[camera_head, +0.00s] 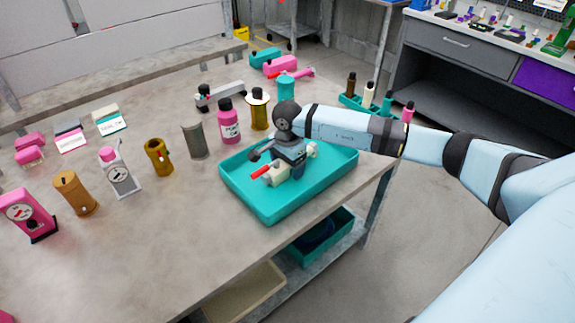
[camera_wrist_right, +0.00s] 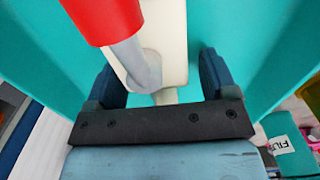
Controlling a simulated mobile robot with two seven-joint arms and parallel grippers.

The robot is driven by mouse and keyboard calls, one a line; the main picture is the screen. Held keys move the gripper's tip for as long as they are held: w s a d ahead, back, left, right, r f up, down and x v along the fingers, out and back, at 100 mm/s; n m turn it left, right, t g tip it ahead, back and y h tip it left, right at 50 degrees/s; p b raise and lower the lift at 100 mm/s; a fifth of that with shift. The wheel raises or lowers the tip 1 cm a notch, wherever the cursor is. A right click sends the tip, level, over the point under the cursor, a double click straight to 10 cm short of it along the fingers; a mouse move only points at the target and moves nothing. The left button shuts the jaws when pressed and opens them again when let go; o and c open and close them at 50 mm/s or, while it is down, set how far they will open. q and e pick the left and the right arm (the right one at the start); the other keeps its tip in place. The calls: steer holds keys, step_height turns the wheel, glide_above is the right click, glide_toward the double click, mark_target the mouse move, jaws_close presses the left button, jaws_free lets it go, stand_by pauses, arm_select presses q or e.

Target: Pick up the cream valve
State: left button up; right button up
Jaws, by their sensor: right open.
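The cream valve (camera_head: 278,176) with a red handle (camera_head: 260,172) lies in the teal tray (camera_head: 275,212) on the table. My right gripper (camera_head: 283,160) is down over the tray at the valve and partly hides it. In the right wrist view, the valve's cream body (camera_wrist_right: 172,40) lies between the two dark fingers of the open right gripper (camera_wrist_right: 162,82). Its red handle and grey stem show at upper left there. A gap shows between the body and the right finger; contact on the left side is unclear. My left gripper is not in view.
Pink (camera_head: 229,122) and gold-and-white (camera_head: 258,108) bottles stand behind the tray. A grey curved piece (camera_head: 195,141), a brass cylinder (camera_head: 158,157) and a grey-pink bottle (camera_head: 119,174) stand left of it. A teal bin (camera_head: 325,240) sits below.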

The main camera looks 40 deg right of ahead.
steer(key=c, duration=1.3)
steer(key=shift+r, duration=0.25)
